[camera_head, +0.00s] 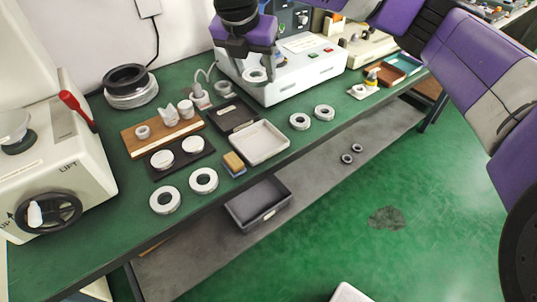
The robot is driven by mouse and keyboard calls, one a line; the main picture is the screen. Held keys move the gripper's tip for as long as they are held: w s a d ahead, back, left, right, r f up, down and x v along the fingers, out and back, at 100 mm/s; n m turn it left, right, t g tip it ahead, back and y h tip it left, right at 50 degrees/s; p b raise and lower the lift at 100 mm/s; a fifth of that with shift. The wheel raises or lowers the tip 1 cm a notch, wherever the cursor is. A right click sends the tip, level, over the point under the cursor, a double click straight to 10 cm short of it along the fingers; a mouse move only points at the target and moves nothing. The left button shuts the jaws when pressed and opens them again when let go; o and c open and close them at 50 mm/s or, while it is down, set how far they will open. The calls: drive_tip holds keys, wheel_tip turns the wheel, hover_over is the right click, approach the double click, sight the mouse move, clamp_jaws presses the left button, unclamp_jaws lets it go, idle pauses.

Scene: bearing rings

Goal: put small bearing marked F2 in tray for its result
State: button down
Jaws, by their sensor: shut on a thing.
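My gripper (256,68) is at the top centre, shut on a small pale bearing ring (257,77) with a dark centre. It holds the ring in front of the white machine box; its height above the bench cannot be told. No F2 mark is readable. Several trays are in view: a pale empty tray (275,151) at mid bench, a dark tray (251,124) behind it, and a brown tray (385,83) and a teal tray (408,64) at the far right. Labels on the trays cannot be read.
Large rings (165,211) lie at front left and two more rings (300,127) right of the pale tray. A wooden board (136,149), a dark holder (177,168) with white discs and a white machine (310,80) take up bench room. A grey bin (263,216) sits below.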

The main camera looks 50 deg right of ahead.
sight(260, 141)
wheel_tip(260, 141, down, 20)
drive_tip(key=shift+a+r+b, duration=0.1)
drive_tip(key=shift+b, duration=1.1)
drive_tip(key=shift+s+f, duration=0.1)
drive_tip(key=shift+f, duration=0.1)
drive_tip(key=c, duration=0.5)
unclamp_jaws()
drive_tip(key=shift+r, duration=0.15)
